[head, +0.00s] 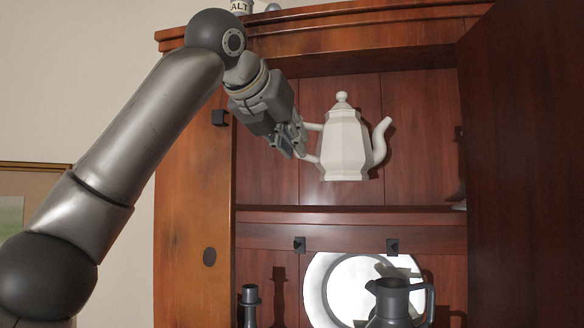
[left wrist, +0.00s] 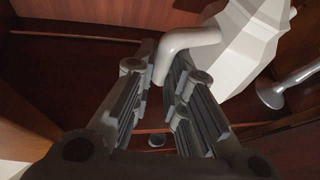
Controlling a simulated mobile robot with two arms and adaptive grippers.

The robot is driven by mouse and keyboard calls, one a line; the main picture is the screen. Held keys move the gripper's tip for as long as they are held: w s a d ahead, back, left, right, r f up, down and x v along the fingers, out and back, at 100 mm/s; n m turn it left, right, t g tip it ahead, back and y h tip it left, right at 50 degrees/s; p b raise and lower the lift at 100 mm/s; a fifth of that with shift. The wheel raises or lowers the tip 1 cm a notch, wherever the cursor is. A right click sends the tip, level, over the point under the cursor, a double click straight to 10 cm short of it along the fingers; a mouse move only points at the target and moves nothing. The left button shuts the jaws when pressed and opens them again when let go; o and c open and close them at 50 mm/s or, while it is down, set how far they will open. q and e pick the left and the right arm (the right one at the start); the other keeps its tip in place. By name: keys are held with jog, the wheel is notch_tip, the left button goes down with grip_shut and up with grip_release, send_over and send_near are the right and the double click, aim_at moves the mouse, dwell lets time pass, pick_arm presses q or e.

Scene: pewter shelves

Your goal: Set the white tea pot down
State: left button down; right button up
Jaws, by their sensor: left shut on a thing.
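The white tea pot (head: 344,145) is upright in the head view, inside the upper opening of a wooden cabinet. Its spout points right and its handle points left. My left gripper (head: 300,142) comes from the upper left and is shut on the handle. The pot's base shows above the cabinet's middle shelf (head: 350,219), with a gap between them in the picture. In the left wrist view the fingers (left wrist: 161,84) close around the white handle (left wrist: 188,40), and the pot body (left wrist: 243,45) is at the upper right. My right gripper is not in view.
A dark metal jug (head: 393,302), a round pale plate (head: 345,285) and a dark candlestick (head: 250,304) stand in the lower compartment. A dark wooden door panel (head: 522,165) bounds the right side. The upper shelf has free room around the pot.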

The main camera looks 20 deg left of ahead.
pick_arm(q)
jog(key=shift+s+f, duration=0.1)
jog(key=shift+f, duration=2.05)
jog(key=shift+w+a+f, duration=0.15)
jog(key=shift+w+f, duration=0.05)
jog(key=shift+f, duration=0.1)
jog(key=c, duration=1.9)
grip_release()
jog(key=shift+f, duration=0.2)
jog(key=o, duration=0.4)
jog(key=shift+o, duration=0.2)
jog(key=shift+s, duration=0.1)
jog(key=shift+r, duration=0.15)
